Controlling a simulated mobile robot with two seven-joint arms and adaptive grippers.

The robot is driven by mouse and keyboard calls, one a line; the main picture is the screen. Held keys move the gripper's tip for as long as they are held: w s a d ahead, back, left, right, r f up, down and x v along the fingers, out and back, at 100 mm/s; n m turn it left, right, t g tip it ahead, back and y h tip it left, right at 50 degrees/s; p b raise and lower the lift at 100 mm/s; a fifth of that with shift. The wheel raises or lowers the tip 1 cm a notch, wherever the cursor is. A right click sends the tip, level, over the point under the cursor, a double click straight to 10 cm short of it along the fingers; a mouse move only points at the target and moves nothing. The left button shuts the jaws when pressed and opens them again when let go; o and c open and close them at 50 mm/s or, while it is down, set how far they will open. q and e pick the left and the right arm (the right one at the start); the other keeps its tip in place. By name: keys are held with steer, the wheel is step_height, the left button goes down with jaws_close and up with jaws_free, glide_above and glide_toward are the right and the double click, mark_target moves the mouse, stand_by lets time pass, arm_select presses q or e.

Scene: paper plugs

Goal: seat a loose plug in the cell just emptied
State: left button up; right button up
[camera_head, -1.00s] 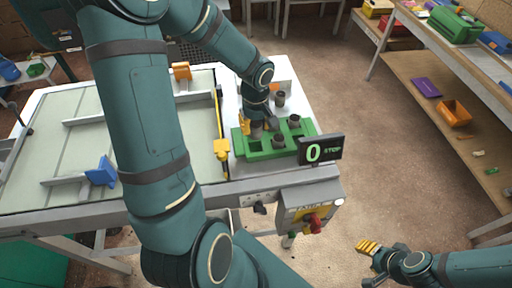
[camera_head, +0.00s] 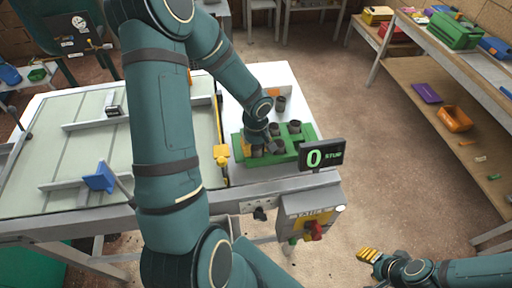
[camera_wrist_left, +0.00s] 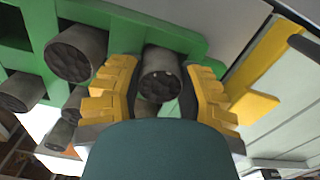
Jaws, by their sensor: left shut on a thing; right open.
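The green tray (camera_head: 237,147) lies on the white table end and holds several dark grey round plugs, including one at the back right (camera_head: 294,127) and one in the middle (camera_head: 278,147). My left gripper (camera_head: 257,147) is over the tray's left end, shut on a plug. In the left wrist view its yellow fingers flank that plug (camera_wrist_left: 160,75), beside the tray's green rim (camera_wrist_left: 185,40). I cannot tell how deep it sits in a cell. A loose plug (camera_head: 280,103) stands behind the tray. My right gripper (camera_head: 369,255) is open and empty, low at the right, away from the table.
A counter display reading 0 (camera_head: 322,156) and a control box with a red button (camera_head: 312,222) stand at the table's front right. A yellow post (camera_head: 221,154) stands left of the tray. A shelf (camera_head: 420,85) is at the far right.

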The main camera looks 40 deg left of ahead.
mark_target(256, 147)
arm_select(q)
steer(key=shift+f, duration=0.2)
steer(key=o, duration=0.7)
steer(key=shift+r, duration=0.1)
steer(key=shift+r, duration=0.4)
step_height(256, 147, up, 12)
steer(key=shift+f+p, duration=0.25)
steer(key=shift+p, duration=0.35)
